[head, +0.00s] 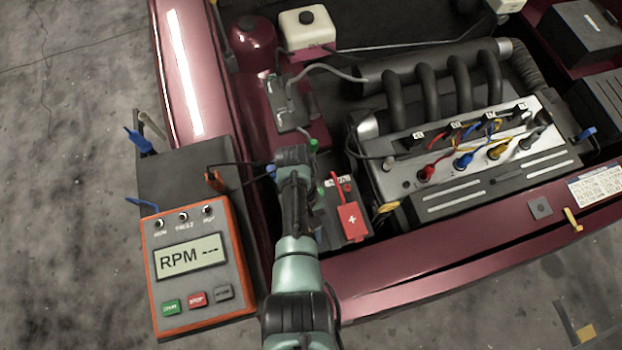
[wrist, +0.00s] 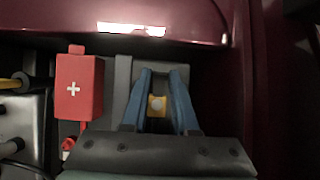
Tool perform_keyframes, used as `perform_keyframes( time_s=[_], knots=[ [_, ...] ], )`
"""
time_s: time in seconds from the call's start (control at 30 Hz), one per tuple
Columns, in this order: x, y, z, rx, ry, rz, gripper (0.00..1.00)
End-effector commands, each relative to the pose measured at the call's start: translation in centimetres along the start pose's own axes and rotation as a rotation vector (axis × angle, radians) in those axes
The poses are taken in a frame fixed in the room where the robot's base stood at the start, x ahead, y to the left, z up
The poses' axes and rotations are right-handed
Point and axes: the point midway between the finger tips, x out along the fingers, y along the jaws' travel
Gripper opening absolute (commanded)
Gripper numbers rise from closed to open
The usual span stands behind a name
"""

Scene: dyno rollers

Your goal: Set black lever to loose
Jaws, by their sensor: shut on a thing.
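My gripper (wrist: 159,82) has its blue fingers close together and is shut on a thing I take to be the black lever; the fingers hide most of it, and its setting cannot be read. A small yellow piece with a pale round spot (wrist: 157,106) shows between the fingers. In the head view my gripper (head: 291,158) is over the left side of the battery, and my own arm covers what it holds. The red battery cover with a white plus (wrist: 78,88) is left of the fingers in the wrist view and right of my arm in the head view (head: 352,220).
The RPM tester (head: 188,262), its display showing dashes, stands left of my arm. The engine (head: 455,165) with coloured plug leads is to the right. The red front body edge (head: 450,270) runs close beside the battery. Bare floor (head: 60,200) lies at left.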

Motion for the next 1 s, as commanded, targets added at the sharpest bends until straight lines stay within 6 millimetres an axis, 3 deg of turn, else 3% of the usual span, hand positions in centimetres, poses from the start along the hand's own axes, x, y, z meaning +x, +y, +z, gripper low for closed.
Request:
perform_keyframes(
  time_s=[0.2,0.23,0.4,0.77,1.0],
  knots=[
    [0.0,0.0,0.1,0.001,-0.001,0.0,0.0],
    [0.0,0.0,0.1,0.001,-0.001,0.0,0.29],
    [0.0,0.0,0.0,0.001,0.0,0.0,0.57],
    [-0.5,0.0,0.0,0.0,0.002,0.0,0.57],
    [-4.7,0.0,-0.1,-0.001,0.006,0.002,0.57]
  ],
)
